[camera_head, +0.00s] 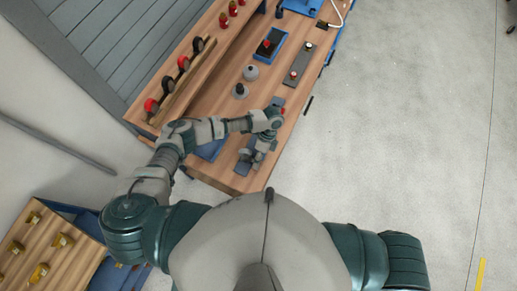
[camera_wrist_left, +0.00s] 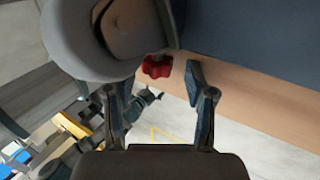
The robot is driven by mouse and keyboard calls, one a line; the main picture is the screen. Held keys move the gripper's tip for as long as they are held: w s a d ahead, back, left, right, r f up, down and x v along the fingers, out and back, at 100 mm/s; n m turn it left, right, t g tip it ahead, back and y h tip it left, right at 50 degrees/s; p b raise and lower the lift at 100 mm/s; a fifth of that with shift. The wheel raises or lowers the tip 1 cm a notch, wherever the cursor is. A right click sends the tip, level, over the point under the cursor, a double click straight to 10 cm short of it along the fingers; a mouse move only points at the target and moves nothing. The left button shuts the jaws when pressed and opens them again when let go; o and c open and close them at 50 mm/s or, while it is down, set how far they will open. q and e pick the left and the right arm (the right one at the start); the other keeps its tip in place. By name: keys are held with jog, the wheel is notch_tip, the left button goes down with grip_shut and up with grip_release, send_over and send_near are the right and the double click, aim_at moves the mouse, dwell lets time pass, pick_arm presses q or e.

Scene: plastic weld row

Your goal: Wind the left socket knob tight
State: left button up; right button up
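A red lobed knob (camera_wrist_left: 157,66) shows in the left wrist view, beside a large grey round part (camera_wrist_left: 90,45) and just beyond the gap between my left gripper's fingers. My left gripper (camera_wrist_left: 152,88) has its fingers apart, with nothing between them. I cannot tell whether a finger touches the knob. In the head view my left gripper (camera_head: 256,156) is low over the near end of the wooden bench, and my wrist hides part of the fixture there. A small red spot (camera_head: 282,101) shows just beyond the wrist. My right gripper is out of view.
A rack of dark and red tools (camera_head: 183,63) lines the left side. Open floor (camera_head: 410,120) lies right.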

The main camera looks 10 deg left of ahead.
pick_arm(q)
jog(key=v, duration=1.2)
jog(key=shift+d, duration=0.2)
jog(key=shift+w+a, duration=0.1)
